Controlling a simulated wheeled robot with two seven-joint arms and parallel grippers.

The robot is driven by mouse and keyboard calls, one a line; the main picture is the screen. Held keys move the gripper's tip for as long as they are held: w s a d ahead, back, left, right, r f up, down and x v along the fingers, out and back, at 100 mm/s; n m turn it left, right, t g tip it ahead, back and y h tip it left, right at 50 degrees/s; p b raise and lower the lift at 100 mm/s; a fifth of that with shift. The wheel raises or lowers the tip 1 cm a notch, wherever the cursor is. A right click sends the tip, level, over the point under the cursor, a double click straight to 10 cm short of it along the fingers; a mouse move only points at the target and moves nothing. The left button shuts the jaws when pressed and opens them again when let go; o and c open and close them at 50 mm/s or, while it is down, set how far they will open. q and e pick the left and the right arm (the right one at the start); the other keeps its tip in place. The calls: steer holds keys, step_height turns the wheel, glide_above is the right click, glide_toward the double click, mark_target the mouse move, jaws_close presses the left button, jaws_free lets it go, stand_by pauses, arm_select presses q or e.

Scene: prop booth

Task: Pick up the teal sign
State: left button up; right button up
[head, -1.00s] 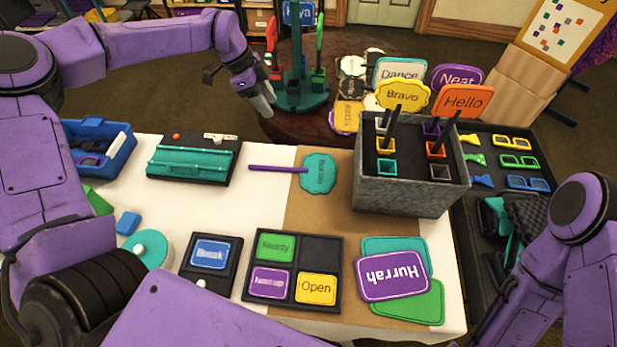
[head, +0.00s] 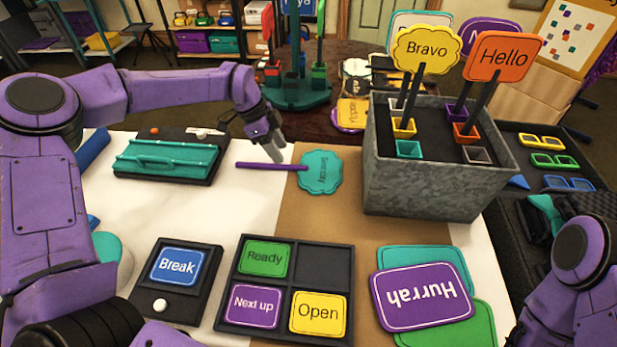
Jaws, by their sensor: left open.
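The teal sign (head: 320,172) lies flat on brown paper at the middle of the table. It has a scalloped edge, dark lettering and a purple stick (head: 262,166) pointing left onto the white part. My left gripper (head: 277,152) is open and empty, at or just above the stick near the sign's head, with its fingers pointing down. I cannot tell whether the fingers touch the stick. My right gripper is out of view; only part of that arm shows at the lower right.
A grey bin (head: 430,185) with upright signs, Bravo (head: 426,50) and Hello (head: 503,57), stands right of the teal sign. A teal-topped case (head: 165,158) lies left. The Hurrah sign (head: 422,296), over other boards, and a black tray (head: 245,318) of small signs lie in front.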

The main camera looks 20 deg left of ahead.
mark_target(286, 165)
arm_select(q)
steer(key=b+x, duration=0.1)
steer(key=x, duration=0.1)
steer(key=b+x, duration=0.2)
steer(key=shift+s+f, duration=0.25)
steer(key=shift+f, duration=0.15)
steer(key=shift+w+d+f, duration=0.1)
jaws_close()
